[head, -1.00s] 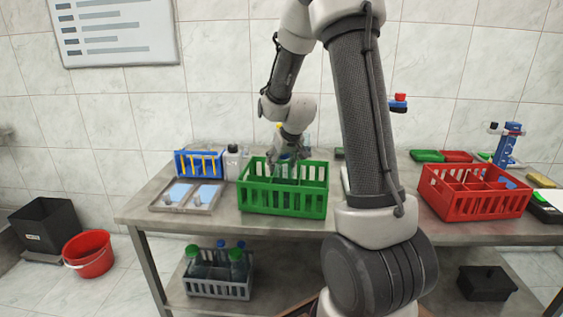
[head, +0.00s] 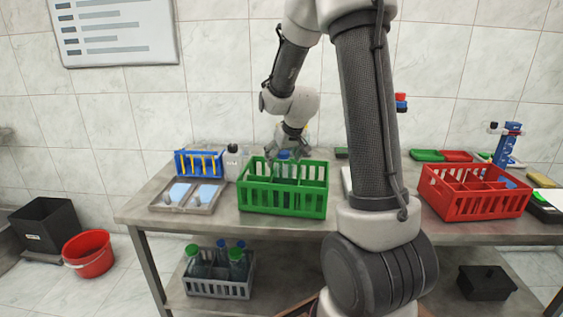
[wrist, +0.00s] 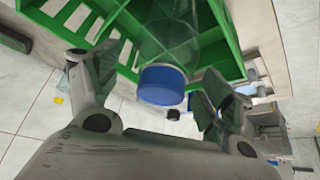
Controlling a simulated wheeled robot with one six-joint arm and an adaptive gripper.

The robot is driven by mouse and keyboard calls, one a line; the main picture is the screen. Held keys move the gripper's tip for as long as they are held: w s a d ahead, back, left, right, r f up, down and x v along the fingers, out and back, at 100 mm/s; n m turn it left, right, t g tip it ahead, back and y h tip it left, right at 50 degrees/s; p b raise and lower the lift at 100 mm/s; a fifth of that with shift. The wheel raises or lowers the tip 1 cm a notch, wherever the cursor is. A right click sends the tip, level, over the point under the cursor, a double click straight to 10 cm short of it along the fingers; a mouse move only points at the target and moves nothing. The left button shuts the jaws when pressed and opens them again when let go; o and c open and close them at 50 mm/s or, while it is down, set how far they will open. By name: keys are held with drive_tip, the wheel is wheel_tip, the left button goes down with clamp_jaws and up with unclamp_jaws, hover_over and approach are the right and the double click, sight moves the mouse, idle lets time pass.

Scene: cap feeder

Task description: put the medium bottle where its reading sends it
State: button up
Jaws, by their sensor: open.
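A clear bottle with a blue cap (head: 284,156) stands in the green crate (head: 283,208) on the table; its lower part is hidden by the crate wall. I cannot tell its size class or any reading on it. My gripper (head: 291,141) is just above and behind the cap, over the crate's far side. In the wrist view my gripper (wrist: 153,76) is open, with its fingers spread on either side of the blue cap (wrist: 162,86), not closed on it. The red crate (head: 476,205) with dividers stands at the right.
A blue rack (head: 198,155), a grey tray (head: 170,208) and a black-capped bottle (head: 232,162) stand left of the green crate. Green (head: 427,155) and red (head: 458,156) flat trays lie behind the red crate. A grey crate (head: 218,290) of bottles sits below.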

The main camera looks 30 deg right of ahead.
drive_tip(key=v, duration=0.9)
drive_tip(key=s+a+r, duration=0.2)
drive_tip(key=s, duration=0.7)
drive_tip(key=s+a+r+g, duration=0.1)
drive_tip(key=s+a+r, duration=0.1)
drive_tip(key=s, duration=0.7)
drive_tip(key=s+a+r+n, duration=0.1)
drive_tip(key=s+a, duration=0.2)
drive_tip(key=s, duration=0.6)
drive_tip(key=shift+s+r+g+y, duration=0.15)
drive_tip(key=shift+r+g+y, duration=0.15)
drive_tip(key=shift+r+g, duration=0.1)
drive_tip(key=shift+d, duration=0.15)
